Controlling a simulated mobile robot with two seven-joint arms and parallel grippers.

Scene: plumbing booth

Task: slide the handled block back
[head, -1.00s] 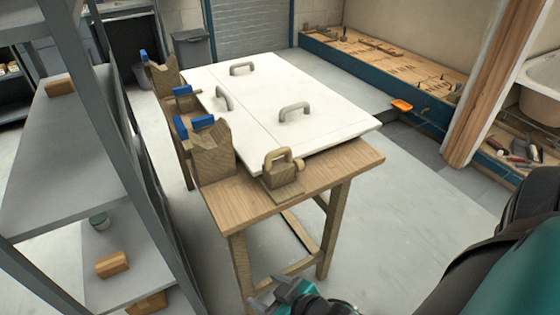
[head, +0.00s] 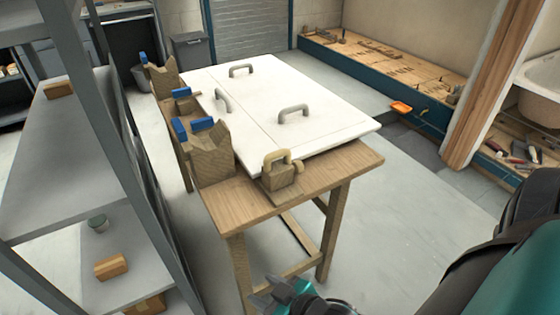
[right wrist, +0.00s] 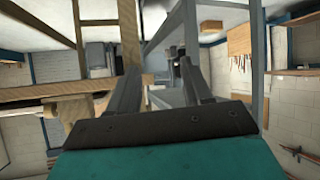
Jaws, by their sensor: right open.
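The handled block (head: 279,177) is a small wooden block with an arched handle on top. It sits on the near part of the wooden table (head: 236,203), close to the edge of the white panel (head: 330,148). My right gripper (head: 262,298) is low at the bottom of the head view, in front of the table and below its top, apart from the block. In the right wrist view its two fingers (right wrist: 158,85) stand apart with nothing between them. My left gripper is not in view.
The white panel carries several grey handles (head: 293,112). Wooden V-notched supports with blue pads (head: 207,150) stand along the table's left side. A grey shelf rack (head: 60,150) with small wooden blocks is at left. The floor right of the table is clear.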

